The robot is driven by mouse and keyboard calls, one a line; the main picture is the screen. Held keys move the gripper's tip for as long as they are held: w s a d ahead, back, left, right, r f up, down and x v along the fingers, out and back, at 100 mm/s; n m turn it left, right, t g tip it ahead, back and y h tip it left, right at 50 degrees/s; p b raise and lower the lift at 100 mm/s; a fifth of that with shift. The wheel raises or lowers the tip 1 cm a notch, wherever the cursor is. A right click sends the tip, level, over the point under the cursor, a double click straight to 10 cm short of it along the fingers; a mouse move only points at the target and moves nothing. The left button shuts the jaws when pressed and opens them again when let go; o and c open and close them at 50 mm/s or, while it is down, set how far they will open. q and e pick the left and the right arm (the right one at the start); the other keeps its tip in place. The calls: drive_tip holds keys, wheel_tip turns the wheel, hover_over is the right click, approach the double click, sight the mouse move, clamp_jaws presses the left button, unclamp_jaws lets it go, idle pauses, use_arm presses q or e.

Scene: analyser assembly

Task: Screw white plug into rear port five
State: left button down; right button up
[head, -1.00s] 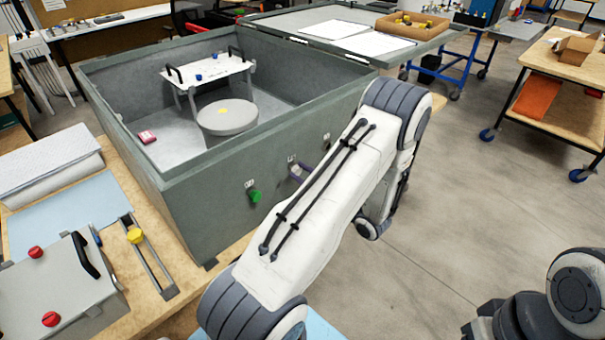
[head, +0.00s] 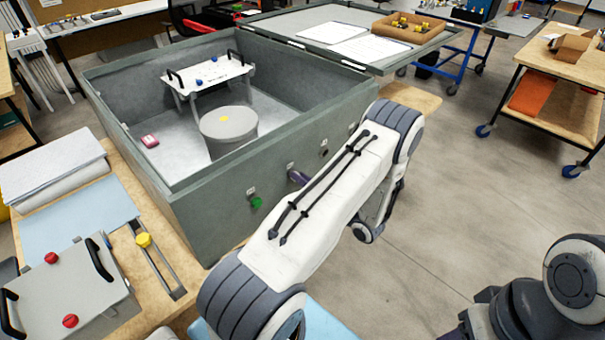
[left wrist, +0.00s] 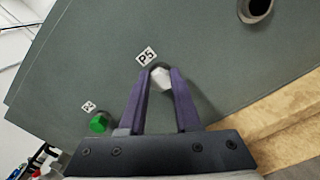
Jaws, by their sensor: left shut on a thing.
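My left gripper (left wrist: 160,74), with purple fingers, is shut on a white plug (left wrist: 161,79) in the left wrist view. The plug sits at the wall of the grey-green case (left wrist: 80,70), right beside the P5 label (left wrist: 147,55). The fingertips and plug hide the port, so I cannot tell how deep the plug is. My right gripper is out of view.
A green plug (head: 256,202) sits in the wall left of the gripper. A dark open port (left wrist: 257,8) lies on the other side. The open case holds a round grey drum (head: 228,130) and a white bench-like plate (head: 208,75). A grey box with red knobs (head: 70,295) stands at left.

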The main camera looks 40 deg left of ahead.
use_arm(q)
drive_tip(key=m+p, duration=0.1)
drive_tip(key=m, duration=0.3)
drive_tip(key=f+m, duration=0.1)
drive_tip(key=m, duration=0.4)
drive_tip(key=m+p, duration=0.1)
drive_tip(key=m, duration=0.4)
drive_tip(key=shift+s+a+f+p, duration=0.1)
drive_tip(key=shift+s+f+p, duration=0.1)
drive_tip(key=shift+p, duration=0.1)
drive_tip(key=shift+m, duration=0.3)
drive_tip(key=m, duration=0.6)
drive_tip(key=shift+f+p, duration=0.1)
drive_tip(key=shift+p, duration=0.3)
drive_tip(key=c, duration=0.5)
unclamp_jaws()
drive_tip(key=shift+c, duration=0.2)
drive_tip(key=shift+w, duration=0.1)
